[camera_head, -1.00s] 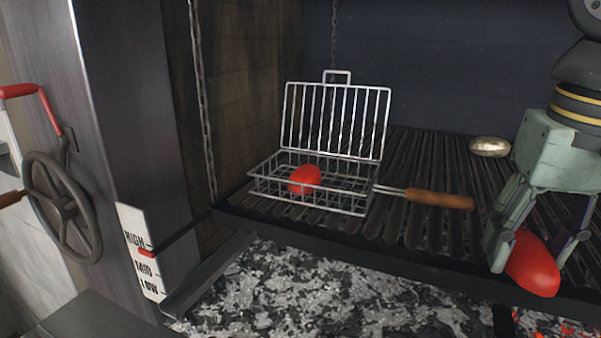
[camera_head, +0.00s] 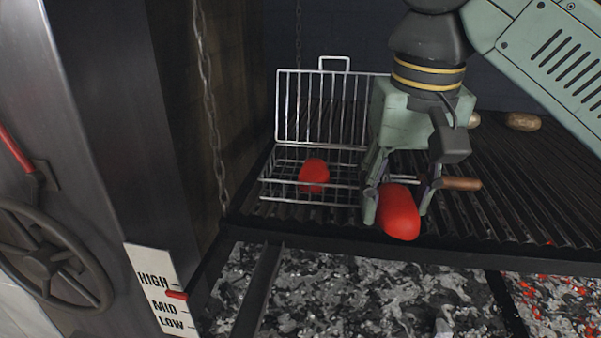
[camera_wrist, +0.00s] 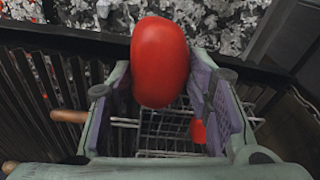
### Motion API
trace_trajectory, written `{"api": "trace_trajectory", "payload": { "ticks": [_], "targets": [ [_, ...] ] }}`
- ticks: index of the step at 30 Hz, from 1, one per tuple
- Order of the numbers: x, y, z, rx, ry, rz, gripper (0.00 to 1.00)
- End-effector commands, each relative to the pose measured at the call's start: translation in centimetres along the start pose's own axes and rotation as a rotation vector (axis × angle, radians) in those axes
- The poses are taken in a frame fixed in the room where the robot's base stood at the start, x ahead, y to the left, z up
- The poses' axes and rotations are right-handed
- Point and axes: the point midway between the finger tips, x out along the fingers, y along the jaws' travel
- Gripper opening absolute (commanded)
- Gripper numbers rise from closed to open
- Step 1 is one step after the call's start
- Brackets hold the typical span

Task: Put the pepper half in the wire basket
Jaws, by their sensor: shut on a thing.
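My gripper (camera_head: 398,200) is shut on a red pepper half (camera_head: 399,213), which hangs from the fingers near the grill's front edge. In the wrist view the held pepper half (camera_wrist: 159,62) shows between the purple-padded fingers. The wire basket (camera_head: 285,185) stands on the grill to the left of my gripper, its lid (camera_head: 310,105) raised upright at the back. Another red piece (camera_head: 314,174) lies inside the basket. The basket's right side is partly hidden behind my gripper. In the wrist view the basket (camera_wrist: 160,140) shows below and beyond the held pepper half.
The basket's wooden handle (camera_head: 460,184) sticks out right behind my gripper. A potato-like thing (camera_head: 523,122) lies at the grill's back right. A chain (camera_head: 209,110) hangs left of the basket. Ash and embers (camera_head: 370,290) lie below the grill's front edge.

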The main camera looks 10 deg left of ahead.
Motion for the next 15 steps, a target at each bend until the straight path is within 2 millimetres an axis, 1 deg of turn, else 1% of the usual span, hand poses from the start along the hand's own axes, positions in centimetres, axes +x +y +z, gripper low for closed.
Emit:
{"api": "trace_trajectory", "payload": {
  "ticks": [2,5,15],
  "targets": [
    [0.1,-0.1,-0.6,0.001,-0.001,-0.002,0.18],
    [0.5,-0.4,-2.5,-0.001,-0.002,-0.003,0.18],
    [2.6,-1.5,-11.2,0.002,-0.002,-0.003,0.18]
  ]
}}
